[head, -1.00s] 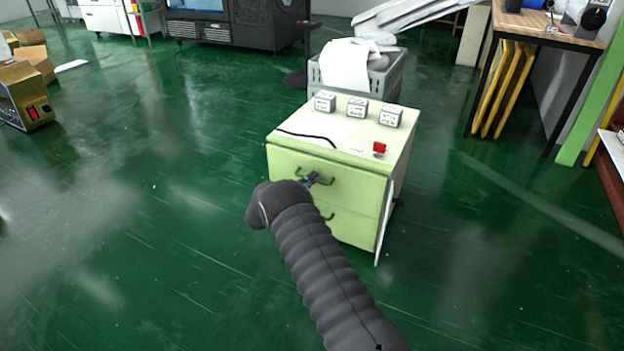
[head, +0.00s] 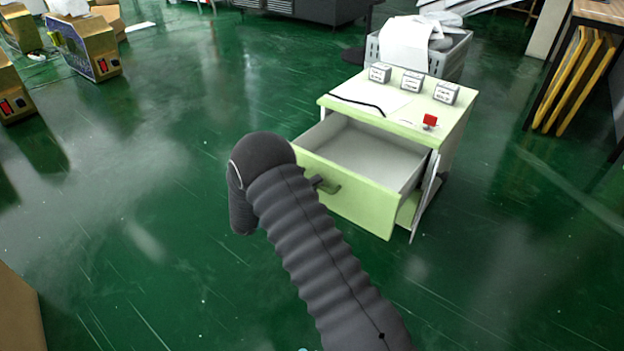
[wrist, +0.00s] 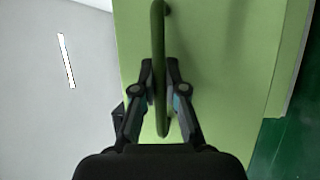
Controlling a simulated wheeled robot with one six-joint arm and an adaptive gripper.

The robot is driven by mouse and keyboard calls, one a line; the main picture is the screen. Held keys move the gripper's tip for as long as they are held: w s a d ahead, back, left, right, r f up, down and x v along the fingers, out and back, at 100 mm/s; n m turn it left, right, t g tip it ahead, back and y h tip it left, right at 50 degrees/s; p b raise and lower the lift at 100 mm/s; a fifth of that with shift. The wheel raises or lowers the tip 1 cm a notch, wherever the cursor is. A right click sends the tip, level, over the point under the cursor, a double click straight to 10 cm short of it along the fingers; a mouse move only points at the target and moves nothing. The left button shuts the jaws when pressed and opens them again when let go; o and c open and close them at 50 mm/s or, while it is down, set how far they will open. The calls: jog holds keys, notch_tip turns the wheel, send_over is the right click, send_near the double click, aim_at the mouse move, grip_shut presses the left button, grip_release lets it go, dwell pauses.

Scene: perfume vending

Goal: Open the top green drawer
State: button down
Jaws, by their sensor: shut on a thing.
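The green cabinet (head: 452,118) stands on the floor right of centre in the head view. Its top drawer (head: 352,197) is pulled well out, and the grey inside looks empty. My gripper (head: 316,181) is at the drawer's front, mostly hidden behind my arm in the head view. In the wrist view my gripper (wrist: 160,85) has its fingers on both sides of the green bar handle (wrist: 158,35) and is shut on it. The drawer's green front (wrist: 215,60) fills the middle of that view.
Small white boxes (head: 412,81), a black cable and a red item (head: 430,121) are on the cabinet top. A grey crate (head: 440,59) stands behind. Gold machines (head: 85,45) are at far left. The green floor (head: 150,210) before the cabinet is clear.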

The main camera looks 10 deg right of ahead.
jog(key=shift+s+a, duration=0.15)
jog(key=shift+a, duration=0.1)
jog(key=c, duration=1.2)
grip_release()
jog(key=shift+a, duration=0.1)
jog(key=v, duration=1.2)
